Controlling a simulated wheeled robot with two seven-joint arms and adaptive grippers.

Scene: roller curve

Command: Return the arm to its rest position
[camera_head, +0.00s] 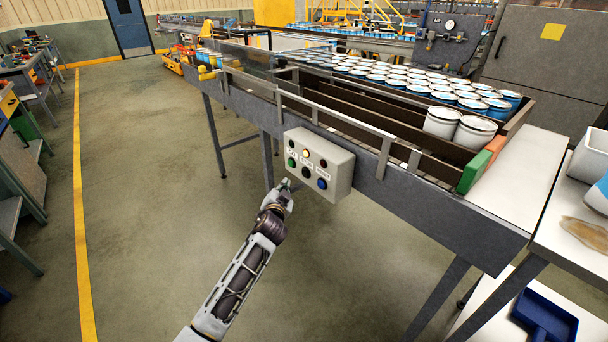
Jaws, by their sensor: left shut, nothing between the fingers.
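My left arm reaches up from the bottom of the head view. Its gripper (285,185) is shut and empty. It is just below and left of a grey control box (333,180) on the conveyor's side. The box has several round buttons and lamps, among them a green button (292,162), a blue button (322,184) and a pale yellow lamp (306,153). I cannot tell whether the fingertips touch the box. My right gripper is not in view.
The conveyor (430,205) runs from the right to the far left, with several cans (440,122) on it. A white side table (525,170) stands at the right. A blue dustpan-like tray (545,318) lies on a low shelf. The floor (150,190) at left is clear.

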